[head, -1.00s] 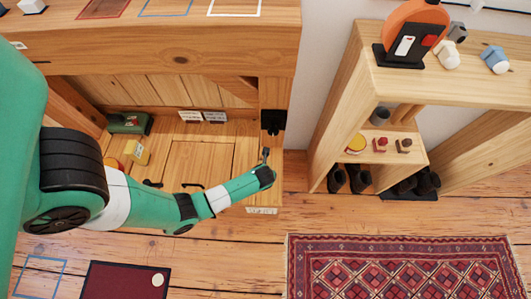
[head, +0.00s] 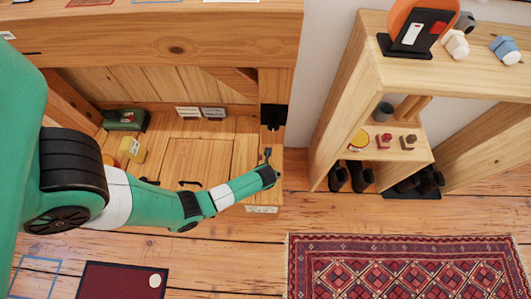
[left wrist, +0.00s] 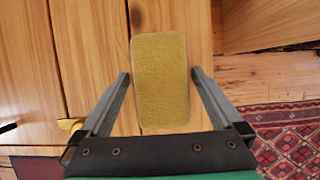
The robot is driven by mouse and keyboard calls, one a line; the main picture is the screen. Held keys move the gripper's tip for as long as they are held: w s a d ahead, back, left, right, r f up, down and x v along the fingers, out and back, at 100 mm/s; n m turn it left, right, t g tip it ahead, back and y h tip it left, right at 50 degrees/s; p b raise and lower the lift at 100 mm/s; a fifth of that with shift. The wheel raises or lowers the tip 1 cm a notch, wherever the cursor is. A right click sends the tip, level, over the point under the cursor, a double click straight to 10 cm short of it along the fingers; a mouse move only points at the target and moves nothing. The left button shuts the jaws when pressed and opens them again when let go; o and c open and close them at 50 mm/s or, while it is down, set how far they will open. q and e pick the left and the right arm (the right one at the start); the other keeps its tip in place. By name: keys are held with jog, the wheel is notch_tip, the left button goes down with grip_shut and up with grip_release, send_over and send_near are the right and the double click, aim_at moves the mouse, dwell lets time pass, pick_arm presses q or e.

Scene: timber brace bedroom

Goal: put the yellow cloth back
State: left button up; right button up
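The yellow cloth (left wrist: 160,80) is a flat, rounded rectangle in the left wrist view, over pale wood planks. I cannot make it out in the head view. My left gripper (left wrist: 161,75) is open, with one finger on either side of the cloth and a narrow gap visible at each side. In the head view my left gripper (head: 267,155) is above the right end of the wooden bench, partly hidden by its own arm. My right gripper is in neither view.
A yellow labelled box (head: 131,149) and a green case (head: 125,119) stand at the left on the wooden bench (head: 215,150). A black bracket (head: 273,116) is on the post behind the gripper.

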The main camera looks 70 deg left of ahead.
pick_arm(q)
jog(key=shift+r, duration=0.1)
jog(key=p+v, duration=0.7)
jog(key=v, duration=0.4)
jog(key=shift+r, duration=0.3)
jog(key=shift+d+r+p, duration=0.15)
jog(key=shift+r+p, duration=0.1)
jog(key=shift+p, duration=0.1)
